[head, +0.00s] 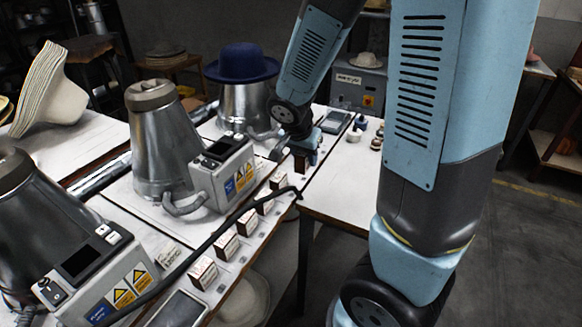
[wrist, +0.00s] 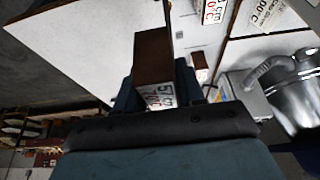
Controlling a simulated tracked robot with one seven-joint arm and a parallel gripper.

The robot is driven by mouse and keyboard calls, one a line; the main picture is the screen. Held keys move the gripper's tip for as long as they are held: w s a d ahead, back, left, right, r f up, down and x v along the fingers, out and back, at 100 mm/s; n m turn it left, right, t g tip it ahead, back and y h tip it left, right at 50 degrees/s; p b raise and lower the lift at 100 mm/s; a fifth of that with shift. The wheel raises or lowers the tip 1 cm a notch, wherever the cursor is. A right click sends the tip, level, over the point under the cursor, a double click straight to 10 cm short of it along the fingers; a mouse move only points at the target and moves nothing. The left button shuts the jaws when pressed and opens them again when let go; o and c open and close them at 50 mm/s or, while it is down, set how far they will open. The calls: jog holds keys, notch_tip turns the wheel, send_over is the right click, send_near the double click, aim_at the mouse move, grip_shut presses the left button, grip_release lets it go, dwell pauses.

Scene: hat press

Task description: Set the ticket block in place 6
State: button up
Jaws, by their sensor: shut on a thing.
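The ticket block, a dark brown block (head: 300,164) with a white printed label, is held at the end of my arm over the bench edge. My gripper (head: 307,147) is shut on it. In the wrist view the block (wrist: 153,57) stands out from between the blue jaws, its label partly hidden by them. Several similar blocks with white labels, such as the nearest one (head: 203,272), stand in a row along the strip at the bench's front edge. The held block is beyond the far end of this row. I cannot make out which spot is place 6.
Metal hat presses with control boxes (head: 222,172) stand left of the row. A black cable (head: 225,222) crosses the strip. A blue hat (head: 241,63) sits on the far press. Small knobs (head: 377,140) stand on the white table to the right. Printed temperature cards (wrist: 267,14) lie on the bench.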

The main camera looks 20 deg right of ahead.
jog(key=w+f, duration=0.2)
jog(key=w, duration=0.1)
jog(key=w+f, duration=0.3)
jog(key=w, duration=0.1)
jog(key=w+f, duration=0.2)
jog(key=w, duration=0.2)
jog(key=shift+d+f, duration=0.35)
jog(key=shift+d, duration=0.05)
jog(key=shift+w+f, duration=0.8)
jog(key=shift+f, duration=1.55)
jog(key=shift+f, duration=0.1)
jog(key=o, duration=1.1)
jog(key=shift+c, duration=0.2)
